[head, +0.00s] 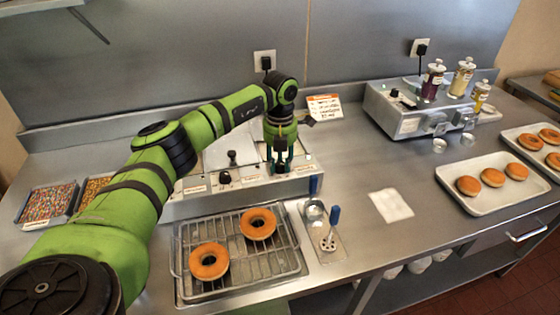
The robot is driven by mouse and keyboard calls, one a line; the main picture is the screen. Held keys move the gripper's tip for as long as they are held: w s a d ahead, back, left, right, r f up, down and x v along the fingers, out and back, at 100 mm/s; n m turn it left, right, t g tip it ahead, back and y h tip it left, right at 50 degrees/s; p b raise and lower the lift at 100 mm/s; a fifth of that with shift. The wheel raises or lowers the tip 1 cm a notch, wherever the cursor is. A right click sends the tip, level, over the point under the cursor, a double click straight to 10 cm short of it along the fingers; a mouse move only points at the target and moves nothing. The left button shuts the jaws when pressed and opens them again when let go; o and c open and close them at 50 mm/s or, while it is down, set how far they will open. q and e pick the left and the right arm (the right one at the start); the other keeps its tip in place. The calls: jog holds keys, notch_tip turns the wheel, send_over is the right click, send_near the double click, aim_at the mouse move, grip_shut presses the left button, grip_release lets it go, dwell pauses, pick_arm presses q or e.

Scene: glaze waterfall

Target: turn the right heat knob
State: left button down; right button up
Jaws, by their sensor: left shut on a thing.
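The glaze machine (202,199) stands behind the wire rack, with labelled controls along its front panel. Its left heat knob (224,177) is black and uncovered. The right heat knob (281,168) is at the right of the panel, mostly hidden by my gripper. My left gripper (281,161) points down at the panel with its fingers shut on the right heat knob. The angle of the knob cannot be made out. My right gripper is not in view.
Two doughnuts (209,261) lie on the wire rack (282,260) in front of the machine. A second machine (405,112) with bottles is at the back right. Trays of doughnuts (487,205) lie at the right.

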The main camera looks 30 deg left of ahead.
aim_at(280, 163)
pick_arm(q)
jog(key=shift+n, duration=2.3)
jog(key=c, duration=0.9)
grip_release()
jog(key=shift+c, duration=0.2)
notch_tip(280, 163, up, 12)
jog(key=shift+r, duration=0.1)
